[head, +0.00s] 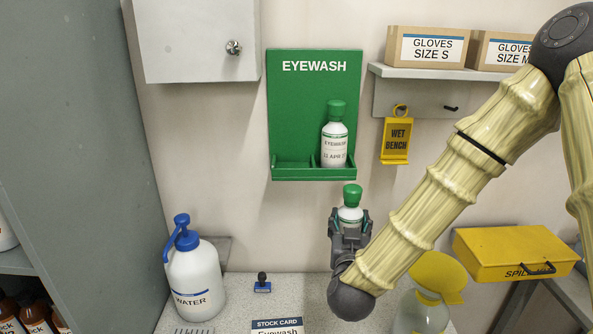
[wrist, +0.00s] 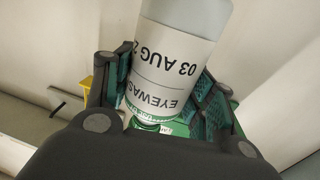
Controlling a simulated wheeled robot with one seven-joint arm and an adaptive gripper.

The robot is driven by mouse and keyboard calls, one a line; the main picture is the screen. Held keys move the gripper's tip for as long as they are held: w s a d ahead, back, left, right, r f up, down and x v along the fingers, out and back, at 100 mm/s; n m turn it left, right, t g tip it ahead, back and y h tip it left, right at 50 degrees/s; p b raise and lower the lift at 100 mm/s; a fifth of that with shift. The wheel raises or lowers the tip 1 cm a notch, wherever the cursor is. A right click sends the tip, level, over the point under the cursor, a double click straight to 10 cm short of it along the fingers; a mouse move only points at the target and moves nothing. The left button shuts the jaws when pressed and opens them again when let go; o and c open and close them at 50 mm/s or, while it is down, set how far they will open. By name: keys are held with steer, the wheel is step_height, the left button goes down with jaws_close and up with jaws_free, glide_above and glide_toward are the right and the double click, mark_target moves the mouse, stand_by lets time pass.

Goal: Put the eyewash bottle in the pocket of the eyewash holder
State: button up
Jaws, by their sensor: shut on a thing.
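The eyewash bottle (head: 350,212), white with a green cap, is upright between the fingers of my gripper (head: 349,228), which is shut on it. In the wrist view the bottle's label (wrist: 172,70) reads upside down, with EYEWASH partly hidden and a 03 AUG date. The gripper fingers (wrist: 160,92) press on both sides of it. The green eyewash holder (head: 293,112) is on the wall, above and behind the bottle. Its right pocket holds another eyewash bottle (head: 334,145), labelled 11 APR. Its left pocket (head: 292,170) looks empty.
A yellow WET BENCH sign (head: 396,141) hangs right of the holder below a glove shelf (head: 430,72). A grey cabinet (head: 197,40) is at upper left. On the bench (head: 236,309) are a WATER bottle (head: 194,282), a stamp (head: 262,284) and a stock card (head: 277,327). A yellow spill box (head: 512,252) is right.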

steer(key=s+a+r+n+y, duration=0.25)
steer(key=a+r, duration=0.25)
steer(key=r, duration=0.3)
steer(key=s+a+r+n+g+y+b, duration=0.1)
steer(key=s+a+r+n+y, duration=0.2)
steer(key=r, duration=0.6)
steer(key=s+a+r+n+y, duration=0.1)
steer(key=s+a+r+y, duration=0.25)
steer(key=a+r, duration=0.35)
steer(key=shift+y, duration=0.3)
steer(key=w+p, duration=0.1)
steer(key=w, duration=0.5)
steer(key=w+d+p, duration=0.1)
steer(key=w+p, duration=0.1)
steer(key=w, duration=0.4)
steer(key=w+r+p, duration=0.1)
steer(key=w+p, duration=0.1)
steer(key=w, duration=0.4)
steer(key=shift+w+d, duration=0.25)
steer(key=shift+w+f+p, duration=0.4)
steer(key=shift+w+f, duration=0.05)
steer(key=shift+f, duration=0.35)
steer(key=shift+s+f+p, duration=0.1)
steer(key=shift+f+p, duration=0.9)
steer(key=shift+f, duration=1.4)
steer(key=shift+w+f+p, duration=0.2)
steer(key=shift+f+p, duration=0.15)
steer(key=shift+f, duration=0.1)
steer(key=shift+f, duration=0.2)
